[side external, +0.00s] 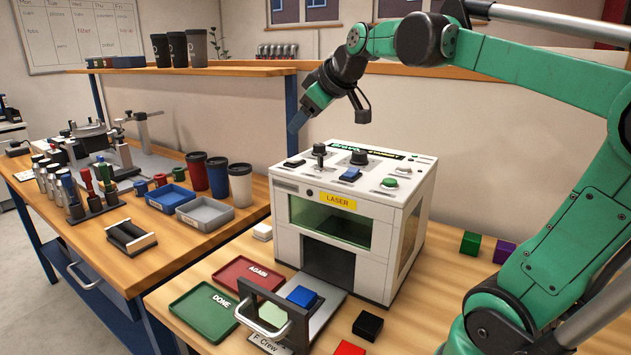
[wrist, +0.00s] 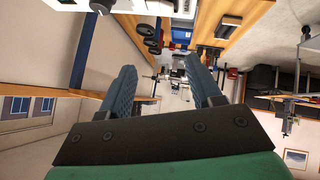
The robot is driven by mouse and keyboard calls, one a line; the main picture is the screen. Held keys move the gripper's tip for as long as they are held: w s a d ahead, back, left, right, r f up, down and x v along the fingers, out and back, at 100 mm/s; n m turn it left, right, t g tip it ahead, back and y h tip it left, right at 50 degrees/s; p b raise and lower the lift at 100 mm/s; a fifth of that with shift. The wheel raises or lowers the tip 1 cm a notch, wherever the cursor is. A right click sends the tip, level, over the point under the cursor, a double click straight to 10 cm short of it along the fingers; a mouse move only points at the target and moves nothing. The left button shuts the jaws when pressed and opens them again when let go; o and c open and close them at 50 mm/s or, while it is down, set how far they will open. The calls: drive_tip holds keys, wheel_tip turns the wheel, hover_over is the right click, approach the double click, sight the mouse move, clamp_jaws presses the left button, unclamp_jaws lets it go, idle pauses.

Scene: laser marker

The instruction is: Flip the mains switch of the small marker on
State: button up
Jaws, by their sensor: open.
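The small laser marker (side external: 345,215) is a white box with a yellow LASER label, standing on the wooden bench in the side view.
In front of the marker are a red AGAIN tray (side external: 246,273), a green DONE tray (side external: 205,311), and a metal-handled slide holding a blue block (side external: 302,296). A black block (side external: 368,325) lies nearby. A shelf (side external: 200,71) with dark cups is behind left.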

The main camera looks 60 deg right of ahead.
drive_tip(key=v, duration=0.5)
drive_tip(key=shift+s+a+r, duration=0.1)
drive_tip(key=shift+s+r, duration=0.15)
drive_tip(key=shift+r, duration=0.05)
drive_tip(key=s+a+f+g+y, duration=0.1)
drive_tip(key=a+f, duration=0.5)
drive_tip(key=f, duration=0.4)
drive_tip(key=s+a+f+m+g+y, duration=0.1)
drive_tip(key=s+a+f, duration=0.1)
drive_tip(key=a+f, duration=0.5)
wheel_tip(320, 180, down, 3)
drive_tip(key=shift+s+a+m+y, duration=0.3)
drive_tip(key=shift+y, duration=0.1)
